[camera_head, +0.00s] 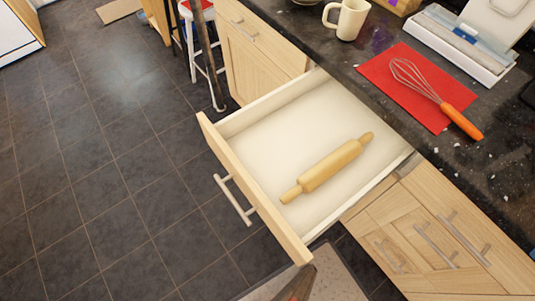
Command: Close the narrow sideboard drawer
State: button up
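The drawer (252,190) is pale wood with a light inner floor. It stands pulled far out from the cabinet under the dark counter. Its bar handle (233,200) is on the front panel, which faces lower left. A wooden rolling pin (327,170) lies inside on the drawer floor, slantwise. I cannot make out my gripper in this view.
The speckled counter holds a cream mug (346,18), a red mat (391,75) with a whisk (436,98) and a white tray (462,45). A dark reddish shape (297,285), unclear, is below the drawer's front corner. Tiled floor (100,170) lies open at left.

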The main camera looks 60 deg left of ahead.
aim_at(264, 146)
jog(key=u, duration=2.95)
